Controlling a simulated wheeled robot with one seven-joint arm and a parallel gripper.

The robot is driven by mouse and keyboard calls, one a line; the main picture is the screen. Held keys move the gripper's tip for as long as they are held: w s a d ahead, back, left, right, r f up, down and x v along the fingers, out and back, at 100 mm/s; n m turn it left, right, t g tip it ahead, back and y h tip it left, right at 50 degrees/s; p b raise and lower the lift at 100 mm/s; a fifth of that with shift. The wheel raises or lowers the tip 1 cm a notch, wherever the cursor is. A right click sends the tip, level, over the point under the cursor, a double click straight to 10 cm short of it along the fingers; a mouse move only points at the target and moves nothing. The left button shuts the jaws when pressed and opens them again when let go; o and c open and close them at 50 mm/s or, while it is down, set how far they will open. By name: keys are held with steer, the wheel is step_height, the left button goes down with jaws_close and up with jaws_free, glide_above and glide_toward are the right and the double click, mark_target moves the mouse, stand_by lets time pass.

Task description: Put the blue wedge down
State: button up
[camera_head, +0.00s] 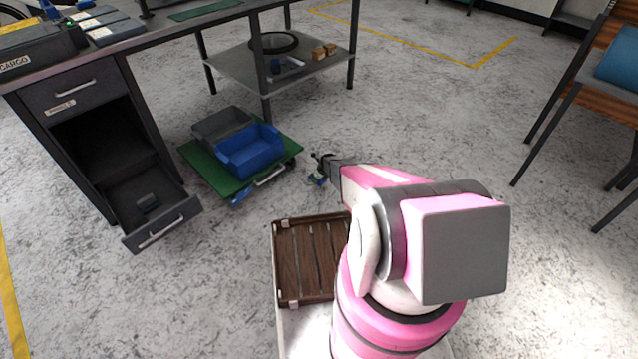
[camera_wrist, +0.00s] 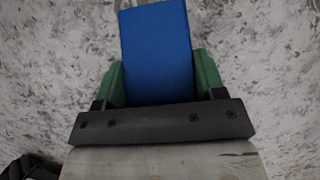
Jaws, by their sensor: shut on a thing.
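The blue wedge (camera_wrist: 157,50) fills the space between the two green fingers of my gripper (camera_wrist: 160,76) in the wrist view. The fingers are shut on its sides, and its blue face sticks out past the fingertips. Bare speckled floor lies behind it. In the head view my gripper (camera_head: 319,168) is over the floor, just right of the green dolly. Only a small bit of blue shows there, so I cannot tell how far the wedge is above the floor.
The green dolly (camera_head: 200,160) carries a blue bin (camera_head: 262,156) and a grey bin (camera_head: 213,126). A wooden slatted crate (camera_head: 290,262) is close below my arm. The desk's lower drawer (camera_head: 165,222) is pulled out. A shelf table (camera_head: 235,66) stands behind. Floor between dolly and chair (camera_head: 560,80) is clear.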

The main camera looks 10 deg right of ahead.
steer(key=shift+w+d+f, duration=0.15)
steer(key=shift+d+f, duration=0.05)
steer(key=shift+f, duration=1.95)
steer(key=shift+f, duration=0.15)
steer(key=o, duration=1)
